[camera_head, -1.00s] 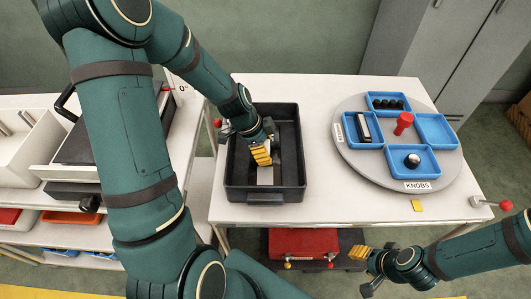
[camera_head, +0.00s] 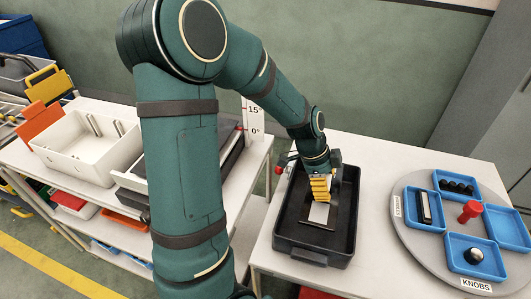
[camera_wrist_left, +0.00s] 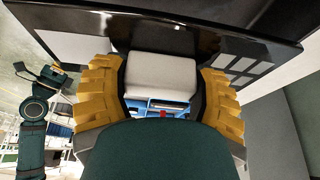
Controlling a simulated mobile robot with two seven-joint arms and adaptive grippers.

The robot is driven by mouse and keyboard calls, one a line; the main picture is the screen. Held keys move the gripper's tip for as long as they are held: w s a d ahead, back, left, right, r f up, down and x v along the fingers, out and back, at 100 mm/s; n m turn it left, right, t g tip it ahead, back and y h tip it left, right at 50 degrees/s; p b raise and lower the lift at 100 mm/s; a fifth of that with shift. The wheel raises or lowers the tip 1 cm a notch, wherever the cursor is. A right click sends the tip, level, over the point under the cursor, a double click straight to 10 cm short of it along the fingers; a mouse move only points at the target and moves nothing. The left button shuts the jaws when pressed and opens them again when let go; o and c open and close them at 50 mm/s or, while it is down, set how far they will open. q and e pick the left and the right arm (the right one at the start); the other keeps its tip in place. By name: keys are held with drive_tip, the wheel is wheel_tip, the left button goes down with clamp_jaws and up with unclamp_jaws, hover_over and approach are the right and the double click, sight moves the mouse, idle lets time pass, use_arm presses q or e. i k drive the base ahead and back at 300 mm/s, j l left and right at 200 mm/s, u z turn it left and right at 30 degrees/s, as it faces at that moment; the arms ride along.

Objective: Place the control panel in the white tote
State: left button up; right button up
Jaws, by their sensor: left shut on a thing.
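The control panel (camera_head: 333,222) is a dark plate with a pale block on it. It is at the black tray (camera_head: 285,246), over or in its inside; I cannot tell whether it touches the floor. My left gripper (camera_head: 320,188) has yellow fingers shut on the panel's pale block. In the left wrist view the pale block (camera_wrist_left: 163,75) sits between both yellow pads, with the dark panel (camera_wrist_left: 170,40) behind it. The white tote (camera_head: 75,165) stands on the left bench, with its inside partly in view. My right gripper (camera_wrist_left: 55,72) shows small in the left wrist view, its jaws unclear.
A grey round turntable (camera_head: 412,255) with blue trays (camera_head: 462,268) of knobs is at the right. A dark-topped drawer unit (camera_head: 140,180) and a white scale post (camera_head: 253,118) stand between tote and black tray.

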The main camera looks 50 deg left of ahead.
sight(96, 156)
drive_tip(key=k+j+z, duration=0.15)
drive_tip(key=z, duration=0.25)
drive_tip(key=k+z, duration=1.25)
drive_tip(key=k, duration=0.2)
drive_tip(key=k+z, duration=0.15)
drive_tip(key=k, duration=0.65)
drive_tip(key=k+j+u, duration=0.1)
drive_tip(key=k+u, duration=0.25)
drive_tip(key=k, duration=0.4)
drive_tip(key=k+j+u, duration=0.1)
drive_tip(key=k+u, duration=0.25)
drive_tip(key=k+j+u, duration=0.15)
drive_tip(key=k+u, duration=0.15)
drive_tip(key=k, duration=0.05)
